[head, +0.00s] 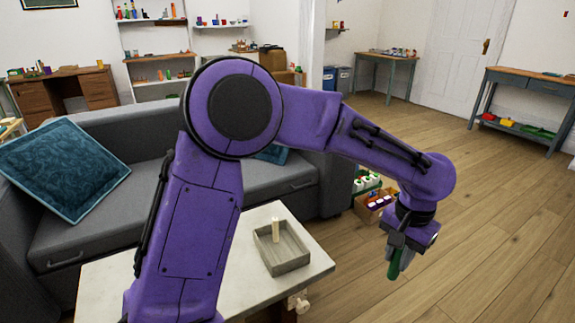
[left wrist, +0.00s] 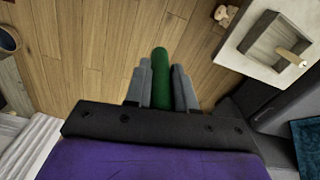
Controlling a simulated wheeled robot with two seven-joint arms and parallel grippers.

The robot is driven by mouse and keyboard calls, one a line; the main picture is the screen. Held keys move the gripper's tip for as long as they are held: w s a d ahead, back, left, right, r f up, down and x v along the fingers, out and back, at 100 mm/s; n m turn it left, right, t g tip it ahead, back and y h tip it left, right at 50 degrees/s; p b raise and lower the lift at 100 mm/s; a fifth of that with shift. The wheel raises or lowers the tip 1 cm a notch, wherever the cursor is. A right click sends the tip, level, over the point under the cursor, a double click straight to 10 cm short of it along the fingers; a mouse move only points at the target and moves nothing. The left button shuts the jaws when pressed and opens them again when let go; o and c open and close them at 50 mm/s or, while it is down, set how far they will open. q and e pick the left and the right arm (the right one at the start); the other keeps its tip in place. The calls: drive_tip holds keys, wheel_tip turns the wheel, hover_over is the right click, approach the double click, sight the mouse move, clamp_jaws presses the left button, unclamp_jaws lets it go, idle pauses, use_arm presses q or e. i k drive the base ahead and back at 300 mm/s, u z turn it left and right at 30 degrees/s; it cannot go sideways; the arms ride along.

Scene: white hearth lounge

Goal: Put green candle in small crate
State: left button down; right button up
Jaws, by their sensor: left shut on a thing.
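The green candle (left wrist: 160,80) is held between the two fingers of my left gripper (left wrist: 160,88) in the left wrist view. In the head view my left gripper (head: 398,258) hangs over the floor, right of the white table, with the green candle (head: 394,268) partly hidden by the fingers. The crate (left wrist: 262,35) also shows at the top right of the left wrist view, apart from the gripper. My right gripper is not in view.
The white table (head: 245,237) has bare top around the crate. A grey sofa (head: 100,205) with a blue cushion (head: 65,170) stands behind it. A box of bottles (head: 372,207) is on the floor behind my left arm. The wooden floor at right is clear.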

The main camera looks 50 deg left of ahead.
sight(286, 258)
drive_tip(key=u, duration=0.7)
drive_tip(key=i, duration=0.9)
drive_tip(key=u, duration=0.9)
